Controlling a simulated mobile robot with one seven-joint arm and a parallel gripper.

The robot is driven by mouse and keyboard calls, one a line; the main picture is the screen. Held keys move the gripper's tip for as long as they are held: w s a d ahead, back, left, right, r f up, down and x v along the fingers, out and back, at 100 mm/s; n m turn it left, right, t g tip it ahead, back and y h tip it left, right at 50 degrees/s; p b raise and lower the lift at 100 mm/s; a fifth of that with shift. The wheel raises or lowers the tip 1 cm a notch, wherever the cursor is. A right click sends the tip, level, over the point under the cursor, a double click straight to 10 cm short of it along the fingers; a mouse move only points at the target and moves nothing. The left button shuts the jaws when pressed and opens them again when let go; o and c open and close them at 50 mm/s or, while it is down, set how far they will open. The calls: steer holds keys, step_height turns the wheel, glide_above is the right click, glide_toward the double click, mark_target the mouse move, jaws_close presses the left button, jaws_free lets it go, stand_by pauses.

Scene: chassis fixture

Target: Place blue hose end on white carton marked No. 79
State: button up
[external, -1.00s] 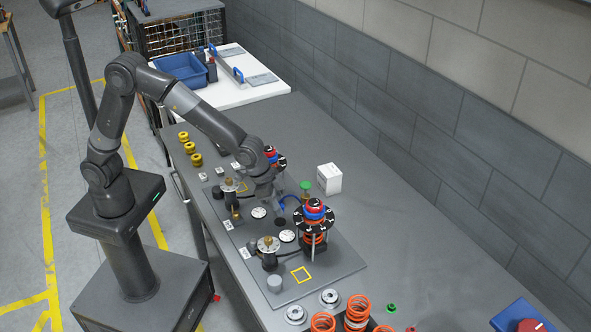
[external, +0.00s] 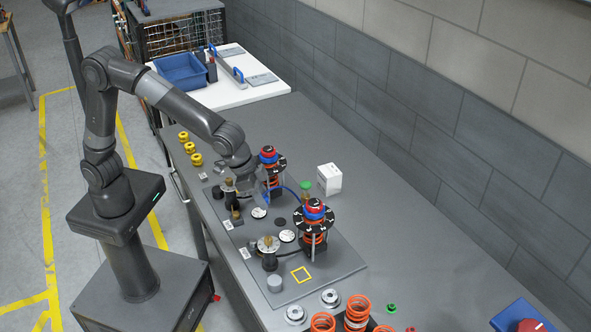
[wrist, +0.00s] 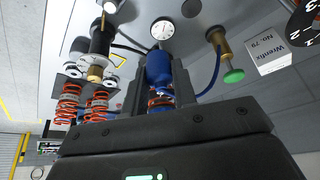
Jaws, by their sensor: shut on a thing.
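My gripper (external: 262,196) is over the grey fixture plate (external: 335,262), beside the far spring unit. In the wrist view its fingers (wrist: 160,85) are closed on the blue hose end (wrist: 159,68). The blue hose (wrist: 212,80) curves from there toward a brass fitting with a green knob (wrist: 233,75). In the external view the hose (external: 288,188) arches between my gripper and that fitting. The white carton (external: 329,179) stands on the bench right of the fitting, apart from my gripper. Its "No. 79" marking reads in the wrist view (wrist: 284,50).
A spring unit with red-and-blue top (external: 314,209) stands on the plate, and another (external: 269,155) is near my gripper. Round gauges (external: 287,236) and a black-based brass valve (external: 268,245) are on the plate. Bare bench lies right of the carton, before the grey wall.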

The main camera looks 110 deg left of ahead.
steer(key=w+a+r+n, duration=0.2)
steer(key=w+a+r, duration=0.1)
steer(key=w+a, duration=0.5)
steer(key=n+y, duration=0.1)
steer(key=n, duration=0.1)
glide_above(333, 170)
steer(key=s+d, duration=0.1)
steer(key=s, duration=0.1)
steer(key=f, duration=0.3)
steer(key=shift+w+d+f+g, duration=0.1)
steer(key=shift+w+f+g, duration=0.15)
steer(key=shift+f+g, duration=0.15)
steer(key=shift+w+a+f, duration=0.1)
steer(key=shift+a+f, duration=0.15)
steer(key=shift+a, duration=0.1)
steer(key=shift+f, duration=1.95)
steer(key=shift+f, duration=0.15)
steer(key=o, duration=1)
